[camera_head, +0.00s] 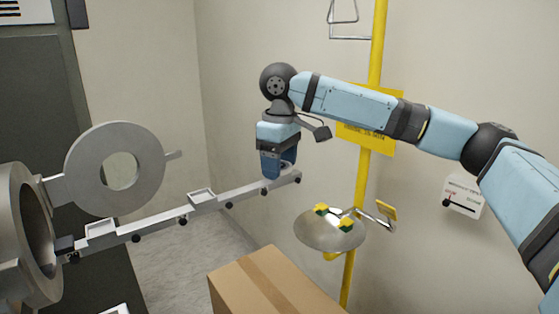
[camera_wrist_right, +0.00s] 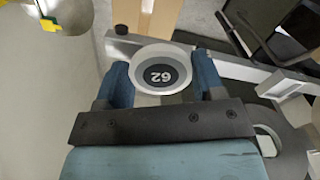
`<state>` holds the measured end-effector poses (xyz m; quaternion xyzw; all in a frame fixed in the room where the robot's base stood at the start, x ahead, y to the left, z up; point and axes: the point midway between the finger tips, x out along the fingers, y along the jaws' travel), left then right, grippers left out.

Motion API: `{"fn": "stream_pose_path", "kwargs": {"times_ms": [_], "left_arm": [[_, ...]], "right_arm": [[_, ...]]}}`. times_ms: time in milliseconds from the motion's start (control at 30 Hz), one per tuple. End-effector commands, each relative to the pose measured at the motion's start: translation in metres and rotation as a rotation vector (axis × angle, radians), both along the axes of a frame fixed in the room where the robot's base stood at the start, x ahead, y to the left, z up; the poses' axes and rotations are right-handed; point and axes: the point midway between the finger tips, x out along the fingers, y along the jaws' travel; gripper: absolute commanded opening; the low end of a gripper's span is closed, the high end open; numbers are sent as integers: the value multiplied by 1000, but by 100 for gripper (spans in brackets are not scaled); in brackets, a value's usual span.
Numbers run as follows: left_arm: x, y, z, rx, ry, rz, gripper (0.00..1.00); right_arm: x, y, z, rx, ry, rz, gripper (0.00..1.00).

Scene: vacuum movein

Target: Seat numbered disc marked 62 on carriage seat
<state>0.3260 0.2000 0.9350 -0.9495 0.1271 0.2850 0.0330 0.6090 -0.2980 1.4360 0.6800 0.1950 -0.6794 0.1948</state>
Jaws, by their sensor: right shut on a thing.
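The numbered disc (camera_wrist_right: 160,76), with a pale rim and dark centre marked 62, appears upside down between my right fingers in the wrist view. My right gripper (camera_head: 272,173) is shut on it at the right end of a pale rail (camera_head: 245,189), pointing down. In the head view the fingers hide the disc. I cannot tell whether it touches the rail below. The rail carries shallow square trays, one mid-rail (camera_head: 202,196) and one near the port (camera_head: 100,230); I cannot tell which part is the carriage seat. My left gripper is not in view.
A round metal port (camera_head: 32,235) stands at the left, with a holed round door (camera_head: 85,165) swung open behind the rail. A cardboard box (camera_head: 265,285) is in front. A yellow pole (camera_head: 368,190) and a round metal plate (camera_head: 312,236) stand at the right.

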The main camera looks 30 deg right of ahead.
Motion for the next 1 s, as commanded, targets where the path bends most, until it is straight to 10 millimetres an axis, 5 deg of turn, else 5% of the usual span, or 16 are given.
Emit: {"fn": "stream_pose_path", "kwargs": {"times_ms": [67, 100, 233, 633, 1000], "left_arm": [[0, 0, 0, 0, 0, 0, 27], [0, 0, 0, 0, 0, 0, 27], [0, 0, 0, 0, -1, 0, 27], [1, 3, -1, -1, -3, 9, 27], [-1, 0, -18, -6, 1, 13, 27]], "right_arm": [[0, 0, -1, 0, 0, 0, 36], [0, 0, -1, 1, -1, 0, 65], [0, 0, -1, 0, 0, 0, 92], [0, 0, -1, 0, 0, 0, 92], [0, 1, 80, 2, -3, 1, 92]]}}
